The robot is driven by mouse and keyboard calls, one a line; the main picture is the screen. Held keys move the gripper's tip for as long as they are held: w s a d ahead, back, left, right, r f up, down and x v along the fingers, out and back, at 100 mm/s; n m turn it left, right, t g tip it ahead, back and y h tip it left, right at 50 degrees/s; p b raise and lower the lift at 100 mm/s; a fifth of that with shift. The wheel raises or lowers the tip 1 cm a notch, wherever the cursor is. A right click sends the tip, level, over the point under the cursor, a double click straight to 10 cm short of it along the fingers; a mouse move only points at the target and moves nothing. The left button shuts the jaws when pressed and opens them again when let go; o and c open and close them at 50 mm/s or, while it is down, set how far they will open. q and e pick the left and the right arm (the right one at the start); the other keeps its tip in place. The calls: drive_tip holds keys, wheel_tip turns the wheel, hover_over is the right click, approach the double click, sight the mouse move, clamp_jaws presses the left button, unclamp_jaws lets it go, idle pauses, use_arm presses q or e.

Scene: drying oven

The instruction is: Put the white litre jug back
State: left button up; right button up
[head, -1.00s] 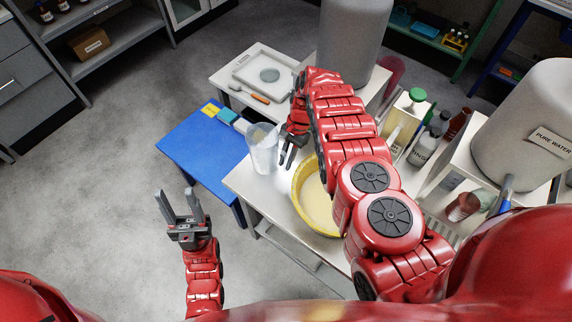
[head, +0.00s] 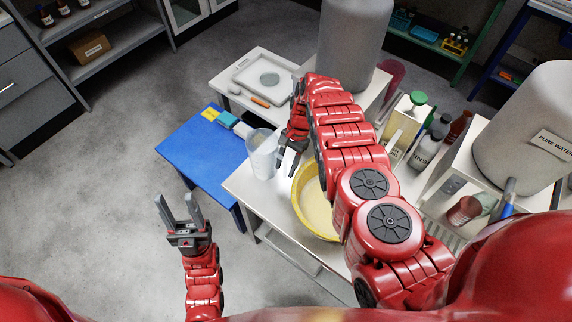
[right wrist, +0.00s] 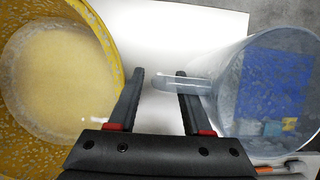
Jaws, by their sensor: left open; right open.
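The white litre jug (head: 262,155), a translucent pale beaker shape, stands upright at the left edge of the white table (head: 240,187). In the right wrist view the jug (right wrist: 268,85) fills the right side, its handle (right wrist: 168,84) pointing left. My right gripper (head: 289,165) is open just right of the jug. In the right wrist view its fingertips (right wrist: 160,73) are apart. The handle's end lies between them in the picture and crosses the right finger; contact cannot be told. My left gripper (head: 181,208) is open and empty, over the floor left of the table.
A yellow basin (head: 316,205) of pale contents stands right of my right gripper; it also shows in the right wrist view (right wrist: 98,30). A low blue table (head: 190,150) is to the left. A white tray (head: 262,68) and several bottles (head: 430,140) stand behind and right.

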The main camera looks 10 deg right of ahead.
drive_tip(key=b+v, duration=0.4)
drive_tip(key=v, duration=0.8)
drive_tip(key=shift+r, duration=0.15)
